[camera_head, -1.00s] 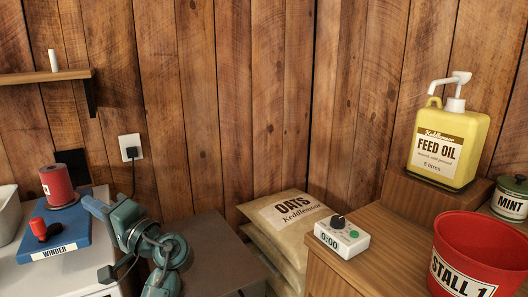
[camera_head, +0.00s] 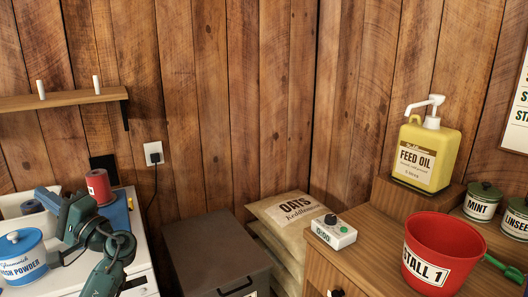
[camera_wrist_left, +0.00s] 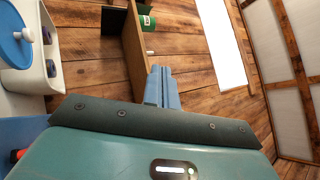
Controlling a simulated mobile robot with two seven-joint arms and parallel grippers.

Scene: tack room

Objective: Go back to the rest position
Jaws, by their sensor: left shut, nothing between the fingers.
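My left arm comes up from the bottom left in the head view. Its teal left gripper (camera_head: 44,196) is above the white cabinet top, in front of part of the winder. In the left wrist view the two blue fingers (camera_wrist_left: 162,86) are together with nothing between them, pointing toward the wooden wall and shelf. My right gripper is in neither view.
A blue-and-white powder tub (camera_head: 22,262) and the winder's red spool (camera_head: 97,186) are close to the left arm. A grey bin (camera_head: 212,250), oats sacks (camera_head: 290,215), timer (camera_head: 333,232), red bucket (camera_head: 445,240) and feed oil jug (camera_head: 425,155) stand to the right.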

